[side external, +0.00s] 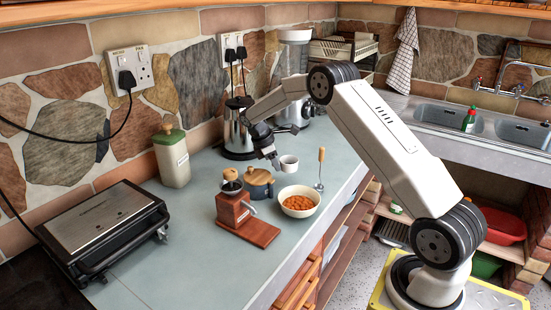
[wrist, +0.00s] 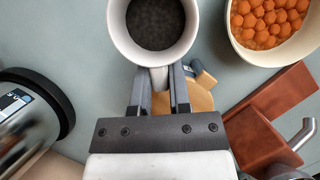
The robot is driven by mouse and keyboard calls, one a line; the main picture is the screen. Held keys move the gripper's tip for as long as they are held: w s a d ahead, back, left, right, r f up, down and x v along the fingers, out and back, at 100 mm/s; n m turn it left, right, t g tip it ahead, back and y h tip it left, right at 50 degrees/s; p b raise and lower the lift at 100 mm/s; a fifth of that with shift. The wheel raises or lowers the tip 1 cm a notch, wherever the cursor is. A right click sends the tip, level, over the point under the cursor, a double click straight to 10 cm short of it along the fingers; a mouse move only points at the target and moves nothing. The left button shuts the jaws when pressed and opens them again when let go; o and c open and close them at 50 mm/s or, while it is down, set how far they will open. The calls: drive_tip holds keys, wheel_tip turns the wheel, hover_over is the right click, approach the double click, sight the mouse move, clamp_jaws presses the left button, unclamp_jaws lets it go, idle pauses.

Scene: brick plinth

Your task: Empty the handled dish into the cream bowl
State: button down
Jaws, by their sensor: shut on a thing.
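The handled dish, a small white cup (side external: 289,163), is near the middle of the counter in the side view. In the wrist view the white cup (wrist: 120,40) is upright, with a dark, grainy-looking filling (wrist: 155,22) inside. My gripper (wrist: 159,88) is shut on its handle (wrist: 159,76); it also shows in the side view (side external: 276,162). I cannot tell whether the cup touches the counter. The cream bowl (side external: 299,212) stands in front and slightly right of the cup and holds orange balls. In the wrist view the cream bowl (wrist: 268,60) is at the upper right, apart from the cup.
A blue-grey pot with a wooden lid (side external: 259,182) and a red-brown grinder (side external: 233,206) stand left of the bowl. A spoon with a wooden handle (side external: 321,168) is right of the cup. A steel kettle (side external: 238,135) stands behind. The counter's front edge is near the bowl.

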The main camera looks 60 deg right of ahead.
drive_tip(key=shift+s+a+r, duration=0.1)
drive_tip(key=shift+s+a, duration=0.05)
drive_tip(key=s+a+m+t+h, duration=0.2)
drive_tip(key=s+a+t+h, duration=0.3)
drive_tip(key=h, duration=0.1)
drive_tip(key=shift+r+t, duration=0.3)
drive_tip(key=shift+r, duration=0.05)
idle(1.1)
drive_tip(key=shift+h, duration=0.3)
drive_tip(key=shift+s+a+r+m+t+h, duration=0.1)
drive_tip(key=shift+a+r+m+t+h, duration=0.1)
drive_tip(key=shift+t+h, duration=0.35)
drive_tip(key=shift+s+a+r+m+t+h, duration=0.1)
drive_tip(key=shift+s+m+t+h, duration=0.1)
drive_tip(key=shift+t+h, duration=0.35)
drive_tip(key=shift+s+a+r+m+t+h, duration=0.1)
drive_tip(key=shift+a+m+t+h, duration=0.15)
drive_tip(key=shift+h, duration=0.55)
drive_tip(key=shift+s+a+f+m+t+h, duration=0.25)
drive_tip(key=shift+s+a+f+t+h, duration=0.35)
drive_tip(key=shift+h, duration=0.2)
drive_tip(key=shift+s, duration=0.1)
drive_tip(key=shift+s+a+m+t+h, duration=0.15)
drive_tip(key=shift+m+t+h, duration=0.15)
drive_tip(key=shift+h, duration=0.4)
